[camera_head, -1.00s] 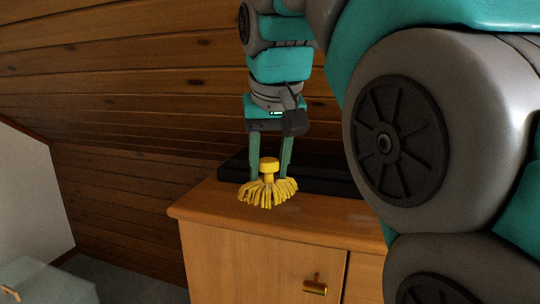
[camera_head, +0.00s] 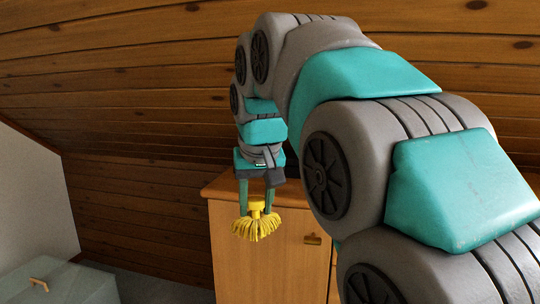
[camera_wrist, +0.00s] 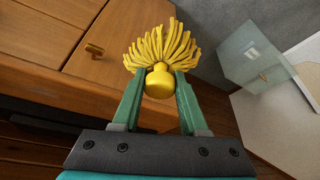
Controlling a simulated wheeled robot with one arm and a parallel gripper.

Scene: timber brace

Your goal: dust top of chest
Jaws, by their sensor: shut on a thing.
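My gripper (camera_head: 256,205) is shut on the handle of a yellow duster (camera_head: 257,226), with its strands hanging down and spread out. The wrist view shows the yellow knob (camera_wrist: 159,84) of the duster between my green fingers. The wooden chest (camera_head: 268,258) stands behind and to the right. In the wrist view the strands lie over the chest's corner (camera_wrist: 117,60) and the grey floor. I cannot tell whether they touch the chest. My arm hides much of the chest's top.
The chest has a brass handle (camera_head: 312,240) on its front. A pale glassy box (camera_head: 75,284) with a small handle stands at lower left. Grey floor (camera_head: 150,287) lies between them. A sloped plank wall (camera_head: 120,100) rises behind.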

